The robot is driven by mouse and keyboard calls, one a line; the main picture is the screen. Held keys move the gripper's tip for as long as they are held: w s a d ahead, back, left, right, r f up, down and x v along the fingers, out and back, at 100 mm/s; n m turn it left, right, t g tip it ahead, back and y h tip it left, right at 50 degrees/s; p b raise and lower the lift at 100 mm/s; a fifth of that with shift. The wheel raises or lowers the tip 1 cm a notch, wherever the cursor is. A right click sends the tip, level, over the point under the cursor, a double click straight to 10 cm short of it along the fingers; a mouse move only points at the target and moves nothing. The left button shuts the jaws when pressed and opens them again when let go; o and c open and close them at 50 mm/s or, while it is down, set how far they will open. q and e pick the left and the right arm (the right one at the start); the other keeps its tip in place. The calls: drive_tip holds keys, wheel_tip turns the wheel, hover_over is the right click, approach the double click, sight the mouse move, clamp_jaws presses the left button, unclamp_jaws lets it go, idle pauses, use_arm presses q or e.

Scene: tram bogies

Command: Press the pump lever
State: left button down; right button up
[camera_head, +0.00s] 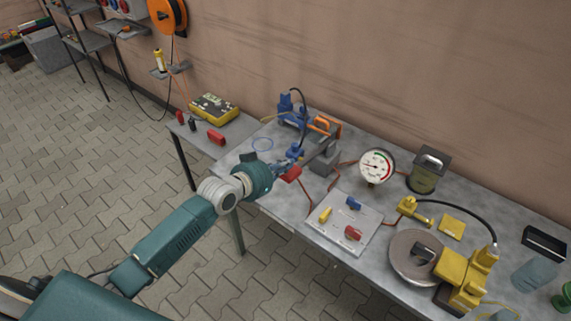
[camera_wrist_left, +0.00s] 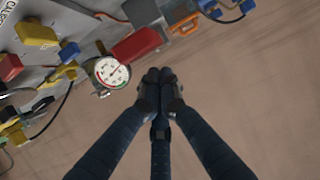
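The pump lever appears to be the red handle (camera_head: 291,173) beside a grey block (camera_head: 325,160) on the workbench. It also shows in the left wrist view as a red bar (camera_wrist_left: 137,45) by the grey block (camera_wrist_left: 141,12). My left gripper (camera_head: 283,167) is right at the red handle in the head view and partly overlaps it. In the left wrist view its dark fingers (camera_wrist_left: 158,76) come together at the tips, with nothing seen between them. The tips appear just beside the red bar; contact cannot be told. My right gripper is not in view.
A round pressure gauge (camera_head: 377,167) stands on the workbench (camera_head: 280,206). A panel (camera_head: 340,226) with coloured handles lies in front of it. Blue and orange fittings (camera_head: 292,106) stand behind the lever. Yellow equipment (camera_head: 465,275) is at the right. A red hose runs near the grey block.

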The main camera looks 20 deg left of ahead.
use_arm(q)
drive_tip(key=shift+s+f, duration=0.15)
drive_tip(key=shift+f, duration=0.25)
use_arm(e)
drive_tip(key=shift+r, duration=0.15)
use_arm(q)
drive_tip(key=shift+f, duration=0.1)
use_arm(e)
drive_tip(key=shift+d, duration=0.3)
